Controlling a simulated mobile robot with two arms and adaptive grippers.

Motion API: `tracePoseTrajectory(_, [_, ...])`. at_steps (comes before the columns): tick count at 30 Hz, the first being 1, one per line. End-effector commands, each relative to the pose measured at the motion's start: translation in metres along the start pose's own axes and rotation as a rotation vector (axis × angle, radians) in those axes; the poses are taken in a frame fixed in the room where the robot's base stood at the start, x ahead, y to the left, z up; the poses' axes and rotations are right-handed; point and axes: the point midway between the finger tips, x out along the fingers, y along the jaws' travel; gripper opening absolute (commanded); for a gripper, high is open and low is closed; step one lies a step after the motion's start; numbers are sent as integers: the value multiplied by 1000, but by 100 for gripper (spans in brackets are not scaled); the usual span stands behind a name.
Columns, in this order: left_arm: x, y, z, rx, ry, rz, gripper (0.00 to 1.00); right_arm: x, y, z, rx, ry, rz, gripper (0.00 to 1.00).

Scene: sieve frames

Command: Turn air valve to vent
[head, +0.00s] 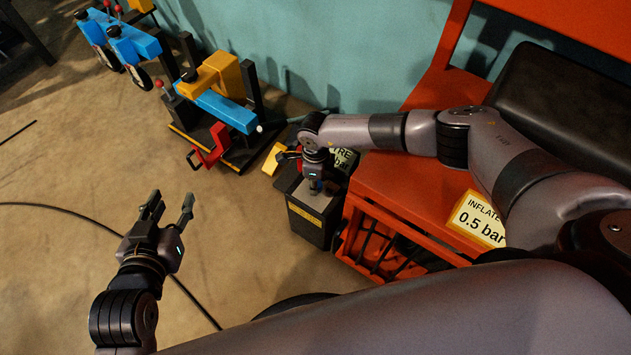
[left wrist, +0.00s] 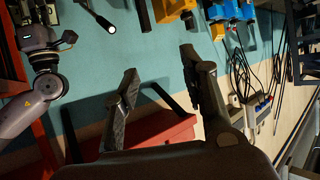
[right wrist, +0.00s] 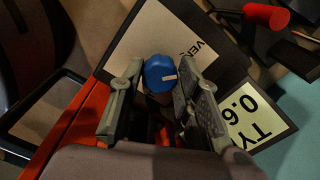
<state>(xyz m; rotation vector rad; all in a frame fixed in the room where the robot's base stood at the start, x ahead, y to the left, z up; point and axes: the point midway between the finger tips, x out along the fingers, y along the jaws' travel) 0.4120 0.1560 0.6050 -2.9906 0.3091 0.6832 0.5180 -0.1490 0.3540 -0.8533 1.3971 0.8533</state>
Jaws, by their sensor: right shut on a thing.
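The air valve is a blue knob (right wrist: 160,70) with a white mark on a pale plate (right wrist: 143,38) in the right wrist view. The plate's lettering starts "VEN"; the rest is hidden. In the head view the plate tops a black box (head: 308,226) with a yellow label. My right gripper (right wrist: 158,92) is shut on the knob, one finger on each side; it also shows over the box in the head view (head: 315,178). My left gripper (head: 172,204) is open and empty above bare floor; its two fingers stand apart in the left wrist view (left wrist: 162,75).
An orange bench (head: 405,180) with an "INFLATE 0.5 bar" sign (head: 480,219) stands right of the box. A blue and yellow fixture with a red handle (head: 214,148) stands to the left. A dark cable (head: 80,213) crosses the floor. The floor at left is mostly clear.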

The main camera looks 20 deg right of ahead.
Motion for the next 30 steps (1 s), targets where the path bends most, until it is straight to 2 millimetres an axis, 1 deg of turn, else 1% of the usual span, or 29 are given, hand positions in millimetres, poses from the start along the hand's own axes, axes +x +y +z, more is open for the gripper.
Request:
tracePoseTrajectory(6, [3, 2, -17, 0, 89, 5, 40, 0, 0, 0, -104, -1, -1, 3])
tracePoseTrajectory(10, [3, 3, -23, 0, 119, 7, 40, 0, 0, 0, -141, -1, 0, 3])
tracePoseTrajectory(16, [3, 3, -27, 0, 139, 8, 40, 0, 0, 0, -164, -1, 0, 3])
tracePoseTrajectory(26, [3, 3, -28, 0, 141, 7, 40, 0, 0, 0, -165, -1, 0, 3])
tracePoseTrajectory(27, [3, 3, -28, 0, 141, 7, 40, 0, 0, 0, -165, -1, 0, 31])
tracePoseTrajectory(30, [3, 3, -28, 0, 141, 7, 40, 0, 0, 0, -165, -1, 0, 38])
